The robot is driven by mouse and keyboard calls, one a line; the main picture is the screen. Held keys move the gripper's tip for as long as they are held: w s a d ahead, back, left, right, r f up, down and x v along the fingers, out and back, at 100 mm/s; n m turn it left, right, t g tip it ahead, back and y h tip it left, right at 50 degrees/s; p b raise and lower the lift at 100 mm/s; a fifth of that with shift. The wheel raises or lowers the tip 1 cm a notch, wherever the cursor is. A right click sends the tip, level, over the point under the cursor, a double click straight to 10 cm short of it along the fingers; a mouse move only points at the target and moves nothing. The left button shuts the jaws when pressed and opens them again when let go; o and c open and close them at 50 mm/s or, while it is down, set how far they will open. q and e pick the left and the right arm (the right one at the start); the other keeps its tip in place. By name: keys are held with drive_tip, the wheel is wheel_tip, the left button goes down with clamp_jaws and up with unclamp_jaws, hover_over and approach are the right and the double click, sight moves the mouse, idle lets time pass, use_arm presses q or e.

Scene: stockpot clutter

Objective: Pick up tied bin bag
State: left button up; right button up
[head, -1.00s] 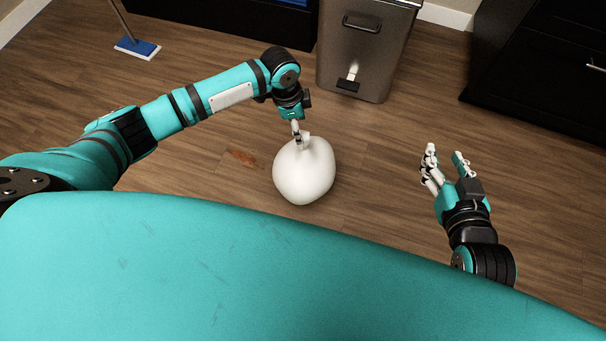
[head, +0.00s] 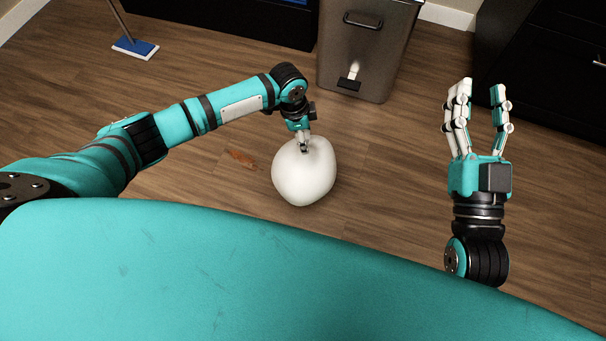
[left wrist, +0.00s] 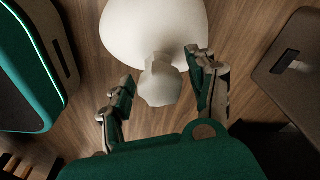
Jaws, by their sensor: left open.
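The tied bin bag (head: 304,178) is a white, rounded bag on the wooden floor, in the middle of the head view. In the left wrist view its body (left wrist: 153,28) is at the top, and its tied knot (left wrist: 160,82) points toward my palm. My left gripper (head: 304,147) is above the top of the bag. In the left wrist view its open fingers (left wrist: 160,75) stand on either side of the knot, with gaps visible. In the head view the knot is hidden by the gripper. My right gripper (head: 478,95) is open and empty, to the right of the bag.
A metal pedal bin (head: 366,50) stands behind the bag. A reddish-brown stain or scrap (head: 241,158) lies left of the bag. A blue and white mop head (head: 135,49) is at the upper left. Dark cabinets (head: 545,70) stand at the right. Floor between bag and right gripper is clear.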

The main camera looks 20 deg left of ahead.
use_arm(q)
drive_tip(key=shift+c, duration=0.2)
clamp_jaws()
drive_tip(key=shift+r, duration=0.15)
idle(0.5)
